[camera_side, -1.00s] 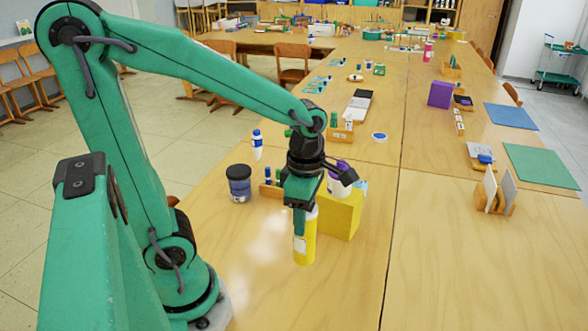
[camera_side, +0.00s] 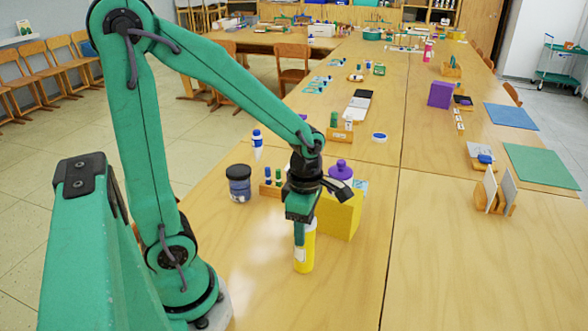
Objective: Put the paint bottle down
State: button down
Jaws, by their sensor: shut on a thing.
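The paint bottle is a yellow cylinder (camera_side: 306,252) with a pale label, upright in the front middle of the side view. My gripper (camera_side: 301,234) points down and is shut on its upper part. The green finger hides part of the bottle's near side, and the gripper body hides its top. The bottle's base is at or very near the table top (camera_side: 340,285); I cannot tell whether it touches.
A yellow block (camera_side: 340,216) is close behind the bottle to the right, with a purple-topped bottle (camera_side: 341,170) by it. A dark-lidded jar (camera_side: 239,183) and a wooden holder (camera_side: 268,190) stand behind to the left. The table in front and to the right is clear.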

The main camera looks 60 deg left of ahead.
jog(key=shift+f, duration=0.15)
jog(key=c, duration=0.7)
grip_release()
jog(key=shift+o, duration=0.2)
notch_tip(320, 180, up, 12)
jog(key=shift+r, duration=0.15)
dwell(0.6)
jog(key=s+m+t, duration=0.1)
jog(key=m+t, duration=0.1)
jog(key=m, duration=0.7)
jog(key=s+d+r+m+t, duration=0.1)
jog(key=s+m, duration=0.1)
jog(key=m, duration=0.7)
jog(key=s+r+m+t, duration=0.1)
jog(key=m+t, duration=0.1)
jog(key=m, duration=0.7)
jog(key=shift+s+d+r+t, duration=0.1)
jog(key=shift+s+d+t, duration=0.05)
jog(key=shift+s+t, duration=0.15)
